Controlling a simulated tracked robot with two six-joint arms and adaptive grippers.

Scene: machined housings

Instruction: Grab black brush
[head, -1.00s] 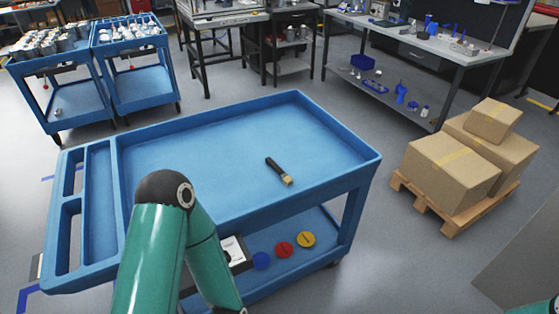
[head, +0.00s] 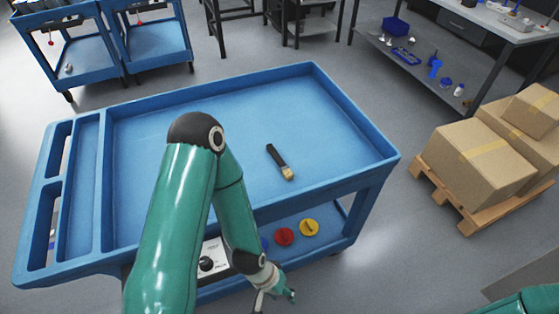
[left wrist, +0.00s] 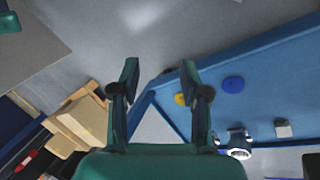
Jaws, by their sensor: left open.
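The black brush (head: 279,162) lies flat on the blue cart's top tray (head: 350,160), right of the tray's middle. It has a black handle and a pale bristle end pointing toward me. My left gripper (head: 274,297) is low in front of the cart's near side, below the tray rim and apart from the brush. In the left wrist view, my left gripper's fingers (left wrist: 160,65) are spread with nothing between them. I cannot make out the brush in that view. My right gripper is out of view.
The cart's lower shelf holds a red disc (head: 284,236), a yellow disc (head: 309,228) and a dark-knobbed device (head: 207,262). Cardboard boxes (head: 482,158) on a pallet (head: 470,211) stand to the right. The tray around the brush is clear.

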